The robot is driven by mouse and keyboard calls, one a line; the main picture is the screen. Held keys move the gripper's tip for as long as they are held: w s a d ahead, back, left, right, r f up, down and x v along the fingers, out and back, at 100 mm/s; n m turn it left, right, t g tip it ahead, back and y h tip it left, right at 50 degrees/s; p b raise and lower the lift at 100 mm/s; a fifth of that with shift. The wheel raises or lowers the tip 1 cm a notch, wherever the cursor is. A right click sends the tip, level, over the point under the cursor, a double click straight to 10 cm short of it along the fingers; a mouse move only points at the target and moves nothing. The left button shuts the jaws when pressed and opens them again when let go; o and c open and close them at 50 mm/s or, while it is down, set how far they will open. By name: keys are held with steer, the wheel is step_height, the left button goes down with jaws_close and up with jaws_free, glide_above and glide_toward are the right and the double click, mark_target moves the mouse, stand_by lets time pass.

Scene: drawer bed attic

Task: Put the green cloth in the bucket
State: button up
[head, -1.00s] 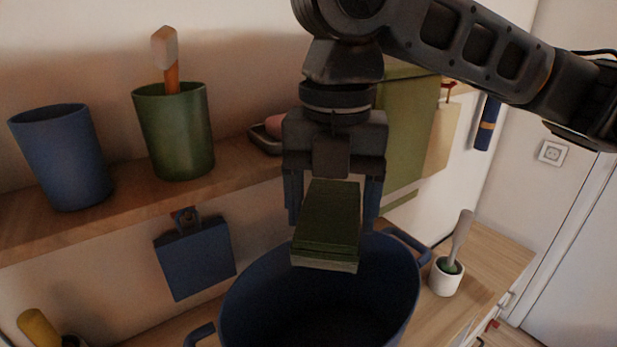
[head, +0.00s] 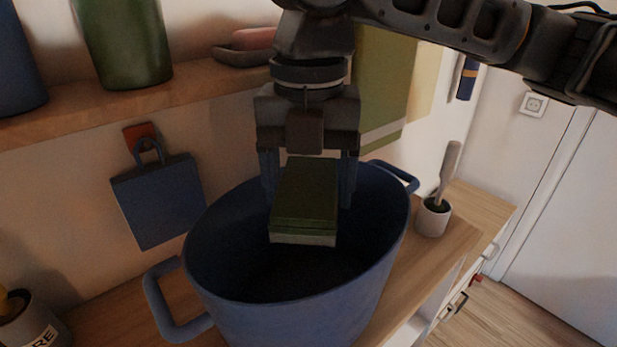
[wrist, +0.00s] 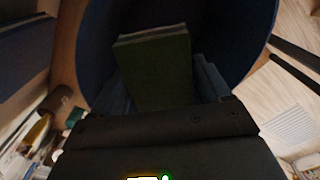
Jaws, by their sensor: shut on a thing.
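The green cloth (head: 306,195) is a folded, block-like bundle with a pale lower edge. My gripper (head: 308,180) points down and is shut on it, with one blue finger on each side. The cloth hangs over the mouth of the blue bucket (head: 290,315), level with its upper part in the head view; I cannot tell how far below the rim it is. In the wrist view the cloth (wrist: 157,72) sits between the fingers, with the bucket's dark blue wall (wrist: 100,60) around it. The bucket's floor is dark and mostly hidden.
The bucket stands on a wooden counter (head: 440,255) with handles at left and right. A shelf (head: 190,95) above holds a green cup (head: 125,45) and a dish (head: 245,52).

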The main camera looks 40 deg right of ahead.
mark_target(309, 177)
steer(key=shift+f+b, duration=0.8)
steer(key=shift+f, duration=0.45)
steer(key=o, duration=0.7)
steer(key=shift+c, duration=0.2)
steer(key=shift+r, duration=0.1)
step_height(309, 177, up, 7)
steer(key=p, duration=0.7)
